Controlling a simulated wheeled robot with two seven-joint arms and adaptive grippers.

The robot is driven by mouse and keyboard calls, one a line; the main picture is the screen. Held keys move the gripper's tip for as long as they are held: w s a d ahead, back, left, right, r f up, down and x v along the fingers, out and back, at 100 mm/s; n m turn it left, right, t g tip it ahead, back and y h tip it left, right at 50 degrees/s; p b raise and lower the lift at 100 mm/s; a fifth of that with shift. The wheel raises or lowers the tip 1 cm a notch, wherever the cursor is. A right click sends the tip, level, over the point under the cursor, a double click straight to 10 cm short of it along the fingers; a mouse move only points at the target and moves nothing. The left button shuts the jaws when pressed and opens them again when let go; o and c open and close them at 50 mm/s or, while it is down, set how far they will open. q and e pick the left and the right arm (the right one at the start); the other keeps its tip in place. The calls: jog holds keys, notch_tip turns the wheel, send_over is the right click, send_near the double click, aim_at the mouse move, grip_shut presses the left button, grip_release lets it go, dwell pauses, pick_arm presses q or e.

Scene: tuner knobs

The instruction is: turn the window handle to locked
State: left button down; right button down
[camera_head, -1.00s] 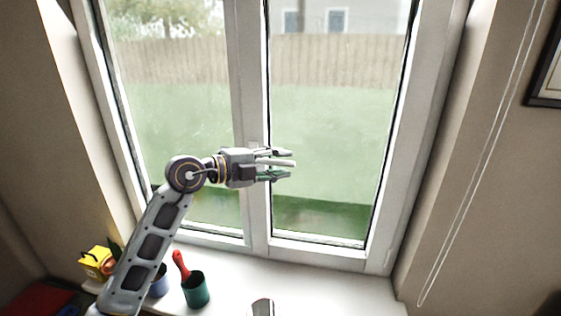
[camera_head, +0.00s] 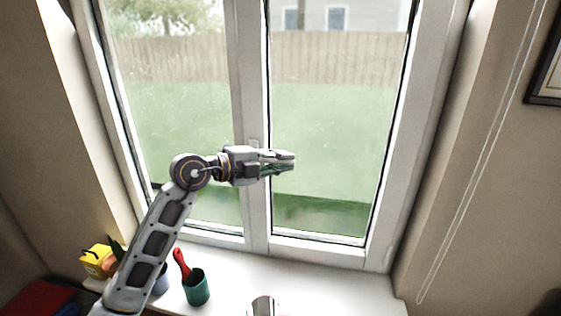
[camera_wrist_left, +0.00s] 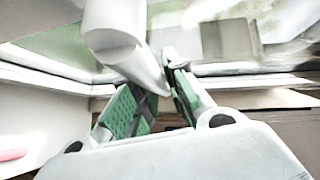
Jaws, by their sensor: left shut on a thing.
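The white window handle (camera_wrist_left: 115,35) shows large in the left wrist view, running down between my finger pads. My left gripper (camera_head: 283,163) is in front of the middle window frame and points right. Its two green-padded fingers are shut on the handle, and in the left wrist view the fingers (camera_wrist_left: 157,98) stand on either side of the lever. In the head view the gripper hides most of the handle, which lies roughly level, pointing right.
The white window frame (camera_head: 255,215) stands behind my arm. On the sill (camera_head: 325,285) are a green pot (camera_head: 196,288) with a red-handled tool and a yellow thing (camera_head: 96,261) at left. A blind cord (camera_head: 470,190) hangs at right.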

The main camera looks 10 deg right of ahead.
pick_arm(q)
jog(key=shift+f, duration=0.1)
jog(key=shift+f+m+y+p, duration=0.15)
jog(key=shift+m+y+p, duration=0.15)
jog(key=shift+p, duration=0.3)
jog(key=shift+a+f+m+y+p, duration=0.1)
jog(key=shift+f+m+y+p, duration=0.35)
jog(key=shift+p, duration=0.2)
jog(key=shift+w+a+f+m+y, duration=0.1)
jog(key=shift+a+f+m+y, duration=0.1)
jog(key=shift+f+m+y, duration=0.3)
jog(key=shift+w+a+f+m+y, duration=0.1)
jog(key=shift+a+f+m+y, duration=0.15)
jog(key=shift+f+y, duration=0.45)
jog(key=shift+w+a+f+m+y, duration=0.1)
jog(key=shift+a+f+m+y, duration=0.1)
jog(key=shift+f+m+y, duration=0.35)
